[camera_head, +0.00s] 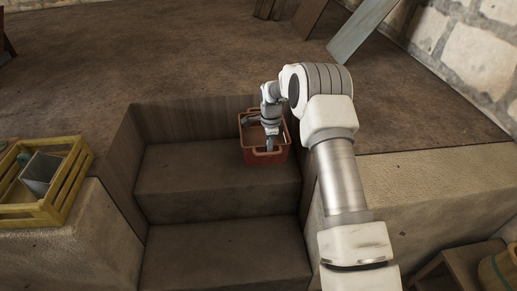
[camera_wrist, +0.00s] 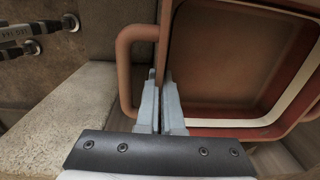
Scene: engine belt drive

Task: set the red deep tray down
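The red deep tray (camera_head: 266,158) is over the upper step of a stair recess, close to its back and right walls. It looks about upright; I cannot tell whether its base touches the step. My gripper (camera_head: 270,147) reaches down to the tray from above. In the wrist view the tray (camera_wrist: 225,65) fills the right side, with a pale band along its rim and a loop handle at its left. The two fingers of my gripper (camera_wrist: 161,105) are close together with the tray's side wall between them. The tray's underside is hidden.
The upper step (camera_head: 190,180) is bare left of the tray, and the lower step (camera_head: 225,255) is clear. A yellow slatted crate (camera_head: 45,210) holding grey items stands on the left ledge.

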